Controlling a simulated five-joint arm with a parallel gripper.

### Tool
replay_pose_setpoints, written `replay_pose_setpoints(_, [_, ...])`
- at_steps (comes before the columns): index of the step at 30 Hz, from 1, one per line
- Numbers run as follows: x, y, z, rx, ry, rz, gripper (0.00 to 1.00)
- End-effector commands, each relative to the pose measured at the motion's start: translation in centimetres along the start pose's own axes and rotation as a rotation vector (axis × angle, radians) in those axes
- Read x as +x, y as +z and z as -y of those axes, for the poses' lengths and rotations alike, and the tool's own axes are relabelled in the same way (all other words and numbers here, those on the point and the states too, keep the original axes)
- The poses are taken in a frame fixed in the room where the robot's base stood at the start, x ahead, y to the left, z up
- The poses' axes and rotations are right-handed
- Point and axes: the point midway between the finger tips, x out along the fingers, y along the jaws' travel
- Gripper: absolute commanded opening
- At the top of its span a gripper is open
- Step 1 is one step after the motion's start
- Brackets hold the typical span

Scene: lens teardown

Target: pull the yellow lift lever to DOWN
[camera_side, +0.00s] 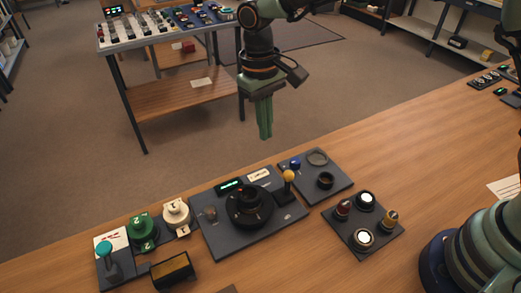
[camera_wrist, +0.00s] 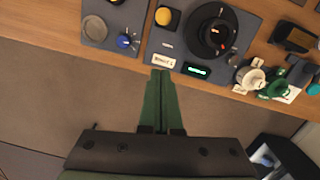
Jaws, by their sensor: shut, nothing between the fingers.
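The yellow lift lever (camera_side: 288,177) stands up from the right part of the dark central panel (camera_side: 212,246), its ball-shaped knob on top. In the wrist view its round yellow knob (camera_wrist: 163,16) is near the top, seen from above. A white label (camera_wrist: 163,60) lies on the panel close to it; I cannot read its wording. My gripper (camera_side: 265,137) points down with its green fingers together and empty. It hangs above and beyond the panel's back edge, apart from the lever. In the wrist view the fingertips (camera_wrist: 161,72) appear just below the label.
A large black round mount (camera_side: 249,207) with a lit green display (camera_side: 229,186) sits left of the lever. A panel with a blue knob (camera_side: 295,164) lies to the right. Another panel has red and yellow knobs (camera_side: 391,216) and white buttons. Green and white knobs stand at left.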

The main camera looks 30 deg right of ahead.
Motion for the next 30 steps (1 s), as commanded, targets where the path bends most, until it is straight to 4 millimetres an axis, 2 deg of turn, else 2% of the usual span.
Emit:
replay_pose_setpoints(1, [1.1,0.1,-0.1,0.000,0.001,0.005,0.00])
replay_pose_setpoints(8, [5.7,0.1,-0.1,0.000,0.001,0.004,0.00])
replay_pose_setpoints(12, [5.7,1.8,-0.1,-0.001,0.001,-0.001,0.00])
replay_pose_setpoints(18, [6.0,3.4,0.0,0.000,0.002,-0.001,0.00])
replay_pose_setpoints(30, [6.2,3.9,0.0,0.000,0.002,-0.001,0.00])
